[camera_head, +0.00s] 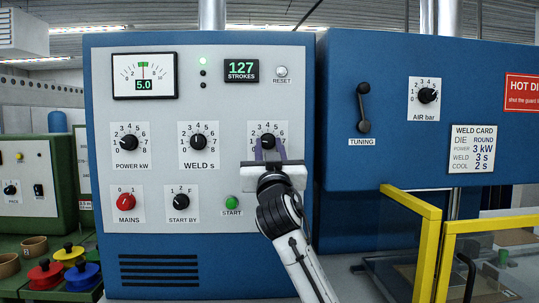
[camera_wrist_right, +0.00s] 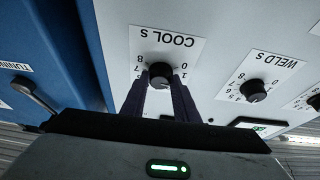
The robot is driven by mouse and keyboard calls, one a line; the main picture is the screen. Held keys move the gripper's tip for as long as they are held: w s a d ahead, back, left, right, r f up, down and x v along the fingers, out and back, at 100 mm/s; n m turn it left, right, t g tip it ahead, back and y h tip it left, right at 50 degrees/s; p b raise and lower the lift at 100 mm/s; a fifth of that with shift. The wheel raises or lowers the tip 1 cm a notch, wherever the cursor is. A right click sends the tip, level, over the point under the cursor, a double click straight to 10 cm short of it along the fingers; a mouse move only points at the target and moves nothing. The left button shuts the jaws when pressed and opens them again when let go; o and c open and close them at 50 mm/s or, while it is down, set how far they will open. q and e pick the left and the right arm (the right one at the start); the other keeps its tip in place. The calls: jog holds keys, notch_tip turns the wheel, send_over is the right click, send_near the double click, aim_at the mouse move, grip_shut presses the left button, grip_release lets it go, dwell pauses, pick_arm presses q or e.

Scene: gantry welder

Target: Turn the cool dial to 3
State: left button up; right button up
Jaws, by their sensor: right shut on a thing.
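The cool dial (camera_head: 267,141) is a round black knob on a white numbered plate, right of the weld dial on the blue-framed grey panel. In the right wrist view the same cool dial (camera_wrist_right: 161,74) shows upside down under its "COOL S" label. My right gripper (camera_head: 269,152) reaches up to it from below. Its two dark purple fingers, also in the wrist view (camera_wrist_right: 160,90), are shut on the knob's sides. The fingers cover the lower part of the plate, and I cannot tell which number the knob points at. My left gripper is not in view.
The weld dial (camera_head: 198,141) and power dial (camera_head: 129,142) sit to the left. Below are the red mains knob (camera_head: 126,201), start-by knob (camera_head: 180,202) and green start button (camera_head: 232,202). The weld card (camera_head: 473,149) reads cool 2 s. A yellow guard frame (camera_head: 428,245) stands right.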

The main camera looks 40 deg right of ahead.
jog(key=m+b, duration=0.1)
jog(key=m, duration=0.1)
jog(key=m+g+h+b, duration=0.1)
jog(key=m+b, duration=0.1)
jog(key=m+g+h+b, duration=0.1)
jog(key=m, duration=0.1)
jog(key=shift+w+a+f+b, duration=0.2)
jog(key=shift+a+f+b, duration=0.05)
jog(key=shift+a+b, duration=0.1)
jog(key=shift+m+g+b, duration=0.35)
jog(key=shift+m+g, duration=0.15)
jog(key=shift+m, duration=0.4)
jog(key=m, duration=0.1)
jog(key=m+g+h+b, duration=0.1)
jog(key=m, duration=0.1)
jog(key=shift+w+r+g, duration=0.1)
jog(key=shift+r+g, duration=0.15)
jog(key=shift+g, duration=0.05)
jog(key=shift+r+m+g, duration=0.15)
jog(key=shift+m+g, duration=0.45)
jog(key=shift+m, duration=1.3)
jog(key=o, duration=1.1)
jog(key=shift+c, duration=0.2)
